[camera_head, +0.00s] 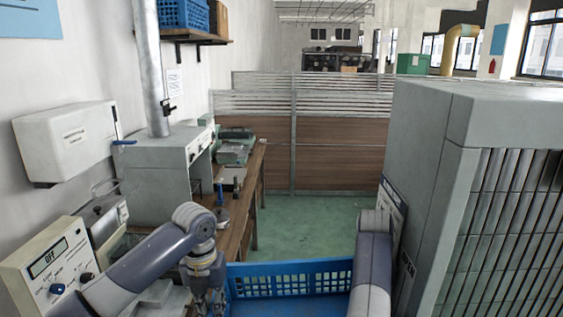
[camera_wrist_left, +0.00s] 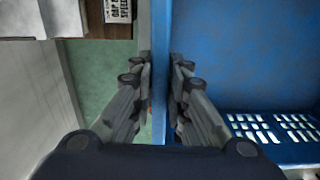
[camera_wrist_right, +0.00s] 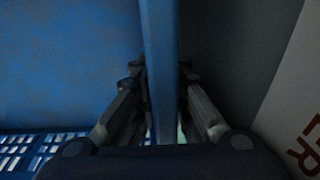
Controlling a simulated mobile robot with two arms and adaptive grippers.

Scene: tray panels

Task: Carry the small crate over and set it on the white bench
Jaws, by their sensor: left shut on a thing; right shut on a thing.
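The small crate is a blue plastic crate (camera_head: 290,279) with slotted walls, low at the front of the head view between my two arms. My left gripper (camera_head: 212,280) is at its left wall. In the left wrist view the fingers (camera_wrist_left: 160,85) are shut on that wall (camera_wrist_left: 160,35), one on each side. In the right wrist view my right gripper (camera_wrist_right: 160,85) is shut on the opposite wall (camera_wrist_right: 159,40). In the head view my right forearm hides the right gripper. The crate's floor looks bare where it shows. I cannot make out a white bench.
A wooden workbench (camera_head: 240,200) with instruments runs along the left wall. A grey machine box (camera_head: 160,175) stands on it. A large grey cabinet (camera_head: 430,150) stands close on the right. Green floor (camera_head: 310,225) is clear ahead, up to a wood-panelled partition (camera_head: 340,160).

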